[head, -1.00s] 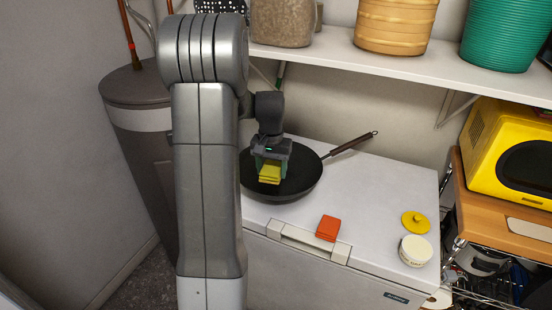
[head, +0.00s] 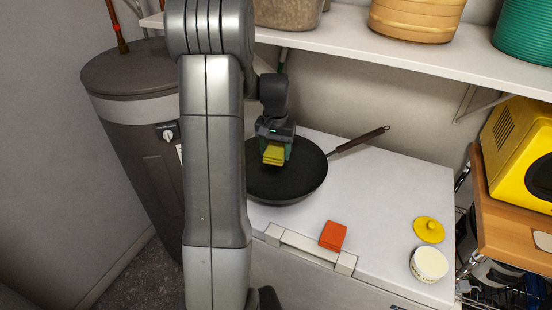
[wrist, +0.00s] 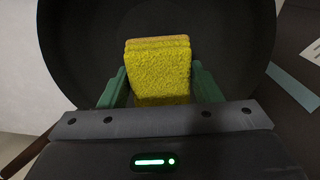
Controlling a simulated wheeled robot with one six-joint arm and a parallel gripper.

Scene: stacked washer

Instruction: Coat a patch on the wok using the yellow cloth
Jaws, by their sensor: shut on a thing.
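A black wok (head: 295,182) with a dark handle pointing to the back right sits on the white chest freezer; its dark inside also fills much of the wrist view (wrist: 85,40). My gripper (head: 275,148) is over the wok, partly behind my arm in the head view. It is shut on the yellow cloth (head: 273,154), a folded block that shows between the two green fingers in the wrist view (wrist: 158,68). The cloth is inside the wok's outline, at or just above its surface; I cannot tell whether it touches. The wok's left part is hidden by my arm.
An orange-red cloth (head: 333,235) lies at the freezer's front edge by its handle. An open white tub (head: 429,264) and a yellow lid (head: 429,229) are at the right. A shelf (head: 390,60) with baskets hangs above. The freezer top right of the wok is clear.

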